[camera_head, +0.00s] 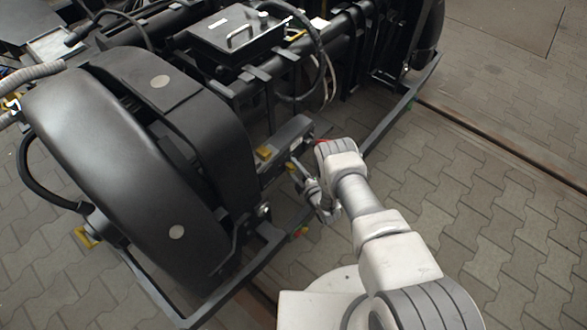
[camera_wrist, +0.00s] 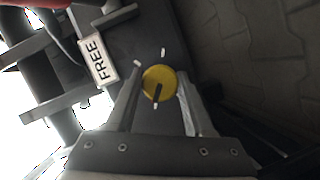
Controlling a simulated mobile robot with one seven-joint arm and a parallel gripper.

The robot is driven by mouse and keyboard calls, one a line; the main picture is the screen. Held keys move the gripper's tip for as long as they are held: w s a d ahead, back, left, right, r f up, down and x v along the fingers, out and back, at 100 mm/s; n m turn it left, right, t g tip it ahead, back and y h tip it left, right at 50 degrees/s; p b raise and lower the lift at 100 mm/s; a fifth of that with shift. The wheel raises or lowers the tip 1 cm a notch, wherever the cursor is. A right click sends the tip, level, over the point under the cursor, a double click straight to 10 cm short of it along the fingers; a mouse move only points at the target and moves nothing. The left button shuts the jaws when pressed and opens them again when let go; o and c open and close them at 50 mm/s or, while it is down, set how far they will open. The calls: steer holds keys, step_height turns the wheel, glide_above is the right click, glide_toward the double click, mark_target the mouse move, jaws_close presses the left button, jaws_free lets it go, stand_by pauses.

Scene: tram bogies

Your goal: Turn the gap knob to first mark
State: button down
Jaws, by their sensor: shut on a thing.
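The gap knob (camera_wrist: 166,75) is a round yellow disc with a black pointer bar, seen in the wrist view on a dark plate. The bar points toward the bottom of the picture, with a small white spot at its end. Two short white marks stand on the plate beyond the knob, one at upper left (camera_wrist: 137,63) and one at the top (camera_wrist: 163,51). My gripper (camera_wrist: 160,90) has one finger on each side of the knob and is shut on it. In the head view my gripper (camera_head: 297,168) is at the beam beside the wheel; the knob cannot be made out clearly there.
A white "FREE" label (camera_wrist: 98,58) is left of the knob. In the head view a large black wheel cover (camera_head: 130,150) stands left of my arm, and a yellow block (camera_head: 264,153) sits on the beam. Paving (camera_head: 480,200) to the right is clear.

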steer(key=n+t, duration=0.1)
steer(key=n, duration=0.2)
steer(key=shift+f+n+t, duration=0.1)
steer(key=shift+n+t, duration=0.2)
steer(key=shift+n, duration=0.1)
steer(key=shift+n+t+y, duration=0.5)
steer(key=shift+n, duration=0.8)
steer(key=shift+c, duration=1.5)
jaws_free()
